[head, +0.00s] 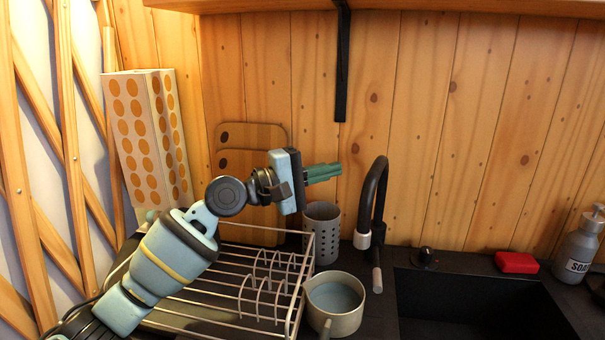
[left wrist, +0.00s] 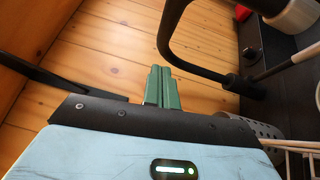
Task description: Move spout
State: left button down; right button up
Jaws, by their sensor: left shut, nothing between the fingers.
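The spout (head: 372,200) is a black curved tap neck with a white collar, standing behind the left edge of the dark sink (head: 475,300). Its tip hangs toward the counter. In the left wrist view the spout (left wrist: 168,30) arches across the top right. My left gripper (head: 338,173) has green fingers and is just left of the spout's upper bend, apart from it in the head view. Its fingers (left wrist: 162,72) are shut with nothing between them. My right gripper is out of view.
A wire dish rack (head: 240,318) stands under my left arm. A pot (head: 346,322) and a perforated grey cup (head: 322,222) sit near the spout. A red sponge (head: 516,262) and soap bottle (head: 577,250) are at right. A black bracket (head: 341,70) hangs above.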

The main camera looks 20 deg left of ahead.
pick_arm(q)
jog(key=d, duration=0.1)
jog(key=d+p, duration=0.1)
jog(key=d, duration=0.2)
jog(key=shift+w+d+r, duration=0.2)
jog(key=shift+w+d, duration=0.15)
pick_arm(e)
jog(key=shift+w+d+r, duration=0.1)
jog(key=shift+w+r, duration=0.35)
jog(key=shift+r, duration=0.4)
